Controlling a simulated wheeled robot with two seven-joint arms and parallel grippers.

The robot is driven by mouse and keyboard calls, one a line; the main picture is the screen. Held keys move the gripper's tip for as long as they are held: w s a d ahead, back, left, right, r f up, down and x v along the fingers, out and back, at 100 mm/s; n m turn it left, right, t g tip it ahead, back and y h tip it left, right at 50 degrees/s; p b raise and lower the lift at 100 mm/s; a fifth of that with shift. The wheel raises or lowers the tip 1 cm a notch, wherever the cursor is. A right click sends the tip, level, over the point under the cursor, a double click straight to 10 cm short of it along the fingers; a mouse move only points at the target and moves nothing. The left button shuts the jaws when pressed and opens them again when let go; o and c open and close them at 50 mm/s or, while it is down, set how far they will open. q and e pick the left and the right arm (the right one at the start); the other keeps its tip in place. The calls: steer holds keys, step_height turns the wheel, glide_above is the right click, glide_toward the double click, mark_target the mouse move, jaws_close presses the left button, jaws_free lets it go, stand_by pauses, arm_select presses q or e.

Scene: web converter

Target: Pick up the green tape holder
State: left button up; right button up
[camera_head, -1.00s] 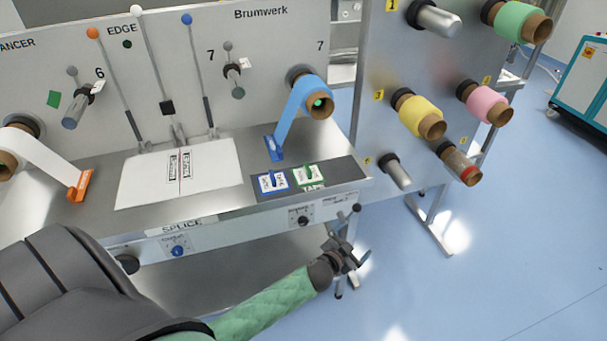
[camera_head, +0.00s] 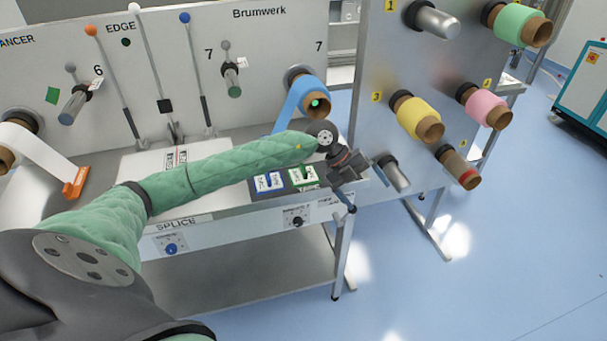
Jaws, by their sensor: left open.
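The green tape holder (camera_head: 304,178) is a small green-edged holder with a white label. It lies on the dark pad at the right end of the splice table, just right of the blue tape holder (camera_head: 269,182). My left gripper (camera_head: 362,178) is open and empty, above the table's right end, to the right of the green holder and apart from it. My left forearm passes over the table just behind the holders. My right gripper is not in view.
A white sheet (camera_head: 140,167) lies on the splice table, partly behind my arm. A blue roll (camera_head: 313,93) hangs above. The roll rack stands close on the right, with a bare spindle (camera_head: 394,174) near my gripper.

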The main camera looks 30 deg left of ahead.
arm_select(q)
steer(key=w+a+n+y, duration=0.15)
steer(key=a+y, duration=0.25)
steer(key=a, duration=0.7)
step_height(320, 180, up, 3)
steer(key=n+g+y, duration=0.1)
steer(key=n+y, duration=0.1)
steer(key=y, duration=0.2)
glide_above(304, 168)
steer(key=shift+s, duration=0.35)
steer(key=shift+a+f, duration=0.1)
steer(key=shift+a, duration=0.05)
steer(key=shift+f+p, duration=0.5)
steer(key=shift+f, duration=0.25)
steer(key=shift+w+f, duration=0.1)
steer(key=shift+f, duration=0.3)
steer(key=f+p, duration=0.3)
steer(key=shift+w+f, duration=0.3)
steer(key=shift+f, duration=0.75)
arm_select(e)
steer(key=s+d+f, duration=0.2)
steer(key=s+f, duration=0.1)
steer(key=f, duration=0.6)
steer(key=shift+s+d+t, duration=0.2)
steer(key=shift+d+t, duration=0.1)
arm_select(q)
steer(key=c, duration=1.1)
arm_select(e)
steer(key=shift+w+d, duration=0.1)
